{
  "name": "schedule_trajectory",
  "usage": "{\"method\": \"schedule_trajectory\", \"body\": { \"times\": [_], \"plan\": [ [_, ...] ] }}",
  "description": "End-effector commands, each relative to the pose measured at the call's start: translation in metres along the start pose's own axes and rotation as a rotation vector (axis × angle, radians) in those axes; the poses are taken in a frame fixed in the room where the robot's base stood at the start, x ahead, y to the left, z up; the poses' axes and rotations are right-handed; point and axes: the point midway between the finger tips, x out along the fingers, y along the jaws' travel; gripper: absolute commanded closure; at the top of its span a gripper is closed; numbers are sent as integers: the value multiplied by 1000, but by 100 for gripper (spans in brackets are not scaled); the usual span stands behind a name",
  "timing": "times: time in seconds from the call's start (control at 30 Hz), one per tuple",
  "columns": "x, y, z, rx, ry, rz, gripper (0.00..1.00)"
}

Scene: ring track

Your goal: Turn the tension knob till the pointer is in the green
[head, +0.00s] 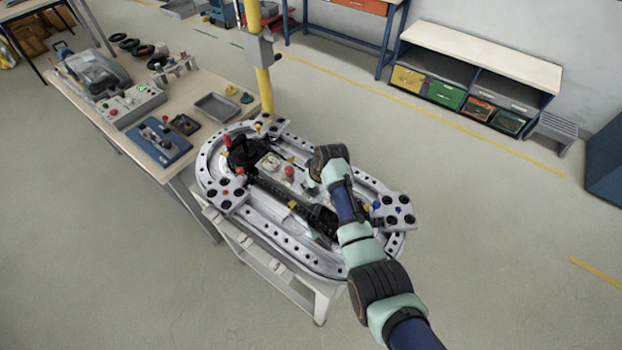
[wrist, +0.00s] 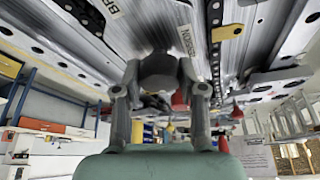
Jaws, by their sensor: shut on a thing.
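My gripper (wrist: 159,84) is shut on a dark round knob (wrist: 158,70), with one finger on each side of it. A label reading "TENSION" (wrist: 186,40) sits on the metal just beside this knob. In the head view my arm reaches down over the middle of the oval ring track (head: 330,262), and the knob and fingertips are hidden behind my wrist. I cannot make out the pointer or a green zone in either view.
Perforated plates (head: 393,210) sit on the track's edges. A yellow post (head: 262,85) rises behind it. A workbench (head: 190,90) with a tray (head: 215,108) stands at the left. The floor at the right is clear.

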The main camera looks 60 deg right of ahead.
Motion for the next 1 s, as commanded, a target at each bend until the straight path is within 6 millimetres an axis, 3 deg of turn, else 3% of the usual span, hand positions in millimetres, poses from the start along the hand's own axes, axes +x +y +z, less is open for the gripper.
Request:
{"method": "schedule_trajectory", "body": {
  "times": [0.6,1.0],
  "plan": [
    [0,-1,-1,529,1,221,94],
    [1,0,0,769,1,319,94]
  ]
}}
